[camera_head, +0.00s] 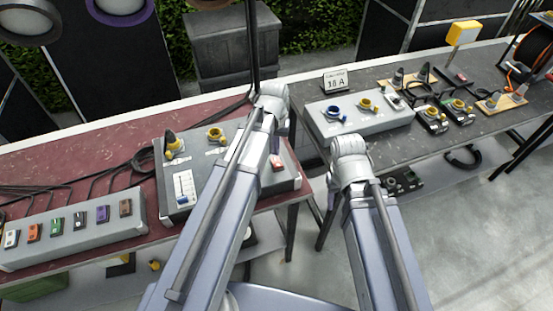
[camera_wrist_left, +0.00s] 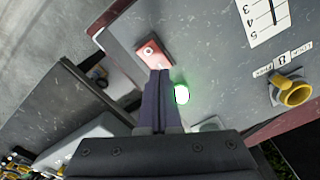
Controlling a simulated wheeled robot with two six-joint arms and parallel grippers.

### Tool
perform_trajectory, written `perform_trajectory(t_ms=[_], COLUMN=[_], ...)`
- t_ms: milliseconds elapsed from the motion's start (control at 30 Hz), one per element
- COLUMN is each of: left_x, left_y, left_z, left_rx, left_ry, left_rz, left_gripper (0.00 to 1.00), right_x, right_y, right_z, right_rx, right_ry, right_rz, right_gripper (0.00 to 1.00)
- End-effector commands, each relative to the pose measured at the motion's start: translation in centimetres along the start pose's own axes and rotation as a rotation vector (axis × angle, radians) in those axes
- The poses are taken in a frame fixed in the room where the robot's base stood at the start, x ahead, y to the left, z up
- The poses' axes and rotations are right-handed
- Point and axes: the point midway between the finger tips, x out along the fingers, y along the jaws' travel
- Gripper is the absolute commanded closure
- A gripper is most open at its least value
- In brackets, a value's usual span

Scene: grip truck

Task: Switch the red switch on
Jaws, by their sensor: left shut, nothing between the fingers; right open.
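The red switch (camera_wrist_left: 152,52) shows in the left wrist view as a red block with a small pale spot on top. In the head view the red switch (camera_head: 278,162) sits at the right end of a grey control box (camera_head: 290,184), partly hidden by my left arm. My left gripper (camera_wrist_left: 159,73) is shut and empty, its fingertips in front of the switch's edge in the wrist picture. I cannot tell if they touch it. A green-lit light (camera_wrist_left: 182,94) glows beside the fingers. My right gripper is not in view.
The box also carries a slider (camera_head: 183,187) and yellow knobs (camera_head: 216,134). A box of coloured switches (camera_head: 75,230) stands left on the red table (camera_head: 95,145). Another table (camera_head: 290,92) to the right holds a grey box (camera_head: 372,113) and several controls. A gap separates the tables.

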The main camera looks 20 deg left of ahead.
Motion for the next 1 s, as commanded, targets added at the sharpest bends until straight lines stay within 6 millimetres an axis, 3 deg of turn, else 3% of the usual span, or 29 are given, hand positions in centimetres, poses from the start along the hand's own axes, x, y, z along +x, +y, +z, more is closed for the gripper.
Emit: perform_trajectory(t_ms=[533,867,1000], left_x=[-4.5,-4.6,-3.7], left_y=[0.0,0.0,2.0], left_z=[0.0,0.0,2.5], left_rx=[0.0,0.001,0.059], left_ry=[0.0,0.0,-0.007], left_rz=[0.0,0.0,-0.012], left_gripper=[1.0,1.0,1.0], right_x=[-4.5,-4.5,-3.7], right_y=[0.4,0.4,0.4], right_z=[0.3,0.3,0.2], right_rx=[-0.002,-0.002,-0.002], right_ry=[0.0,0.0,0.0], right_rz=[0.0,0.0,0.0], right_gripper=[0.49,0.49,0.49])
